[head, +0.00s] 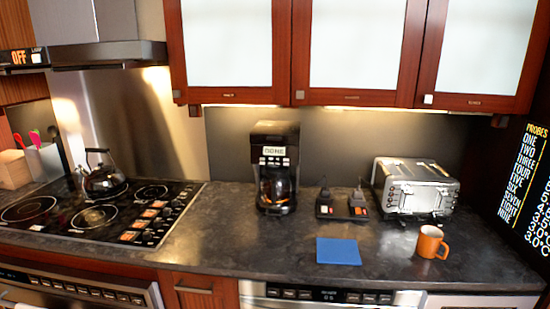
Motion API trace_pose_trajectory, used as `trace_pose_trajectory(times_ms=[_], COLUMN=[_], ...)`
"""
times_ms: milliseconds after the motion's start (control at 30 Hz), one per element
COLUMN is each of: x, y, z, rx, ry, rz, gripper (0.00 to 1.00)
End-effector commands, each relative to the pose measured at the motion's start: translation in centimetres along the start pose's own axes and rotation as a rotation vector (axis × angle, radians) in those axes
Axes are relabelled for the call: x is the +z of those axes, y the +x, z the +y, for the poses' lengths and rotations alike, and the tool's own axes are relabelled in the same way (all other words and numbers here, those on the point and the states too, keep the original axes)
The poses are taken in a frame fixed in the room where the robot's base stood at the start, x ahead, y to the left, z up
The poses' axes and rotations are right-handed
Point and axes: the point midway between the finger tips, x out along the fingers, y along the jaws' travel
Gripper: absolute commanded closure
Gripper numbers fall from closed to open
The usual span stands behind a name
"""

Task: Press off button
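An orange "OFF" label (19,57) shows at the upper left, on a dark strip by the range hood's edge. A "LAMP" label with a small pale patch (37,58) is beside it; which part is a button is too small to tell. At the bottom centre, the microwave drawer (330,294) is cut off by the picture's lower edge. Its front has a dark display and several small dark buttons whose marks I cannot read. My gripper is not in view.
The dark counter (230,235) holds a coffee maker (274,167), a black tray with two dark items (341,205), a toaster (414,187), a blue square (338,251) and an orange mug (431,242). A stovetop (95,210) with a black kettle (103,177) is left.

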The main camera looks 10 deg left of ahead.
Motion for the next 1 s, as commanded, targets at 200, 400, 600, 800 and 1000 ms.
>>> trace_pose_trajectory(times_ms=[200, 400, 600, 800, 1000], x=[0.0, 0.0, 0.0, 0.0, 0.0], y=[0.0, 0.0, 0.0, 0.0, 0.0], z=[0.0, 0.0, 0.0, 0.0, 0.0], rx=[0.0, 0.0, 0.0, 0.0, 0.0], ry=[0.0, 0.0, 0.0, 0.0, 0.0], rz=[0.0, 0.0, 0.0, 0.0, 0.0], gripper=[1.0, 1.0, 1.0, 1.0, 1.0])
